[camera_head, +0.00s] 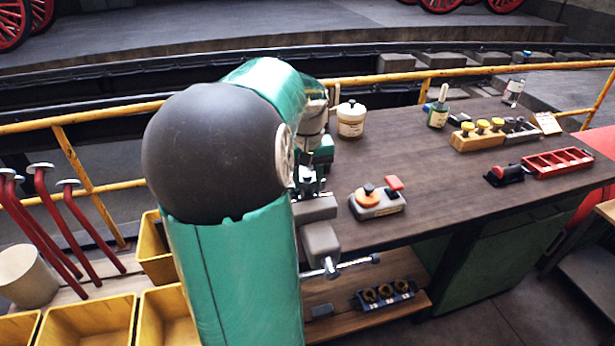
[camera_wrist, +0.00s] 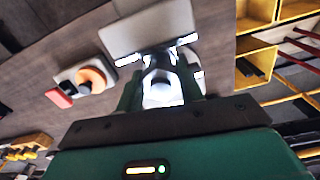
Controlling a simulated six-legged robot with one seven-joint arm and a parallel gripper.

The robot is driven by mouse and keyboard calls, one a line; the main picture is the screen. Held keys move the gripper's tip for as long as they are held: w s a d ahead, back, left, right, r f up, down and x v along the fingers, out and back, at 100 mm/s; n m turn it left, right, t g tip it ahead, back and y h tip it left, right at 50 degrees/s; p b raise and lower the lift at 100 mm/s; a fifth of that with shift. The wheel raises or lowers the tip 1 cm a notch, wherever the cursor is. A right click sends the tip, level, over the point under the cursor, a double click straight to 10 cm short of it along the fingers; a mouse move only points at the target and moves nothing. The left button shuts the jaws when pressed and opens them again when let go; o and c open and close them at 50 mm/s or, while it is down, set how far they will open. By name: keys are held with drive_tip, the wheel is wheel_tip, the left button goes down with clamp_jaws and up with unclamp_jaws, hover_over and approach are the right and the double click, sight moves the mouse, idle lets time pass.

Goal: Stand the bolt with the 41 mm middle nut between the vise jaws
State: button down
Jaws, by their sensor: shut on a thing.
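The grey vise (camera_head: 320,243) is fixed at the bench's front left edge, with its screw and handle toward me. In the wrist view the vise's pale grey block (camera_wrist: 140,32) is just beyond my fingertips. My gripper (camera_wrist: 161,88) is shut on a bright metal bolt (camera_wrist: 162,94), seen nearly end-on between the two dark fingers. In the head view my gripper (camera_head: 312,172) is low over the vise, partly hidden by my green arm. I cannot tell the nut size, nor whether the bolt touches the jaws.
An orange-knobbed block (camera_head: 378,200) stands right of the vise. A white jar (camera_head: 351,119) is behind it. A yellow-capped rack (camera_head: 478,135) and a red tray (camera_head: 557,163) are farther right. Yellow bins (camera_head: 90,318) lie at lower left. The bench middle is clear.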

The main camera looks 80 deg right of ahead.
drive_tip(key=c, duration=0.8)
unclamp_jaws()
drive_tip(key=shift+r, duration=4)
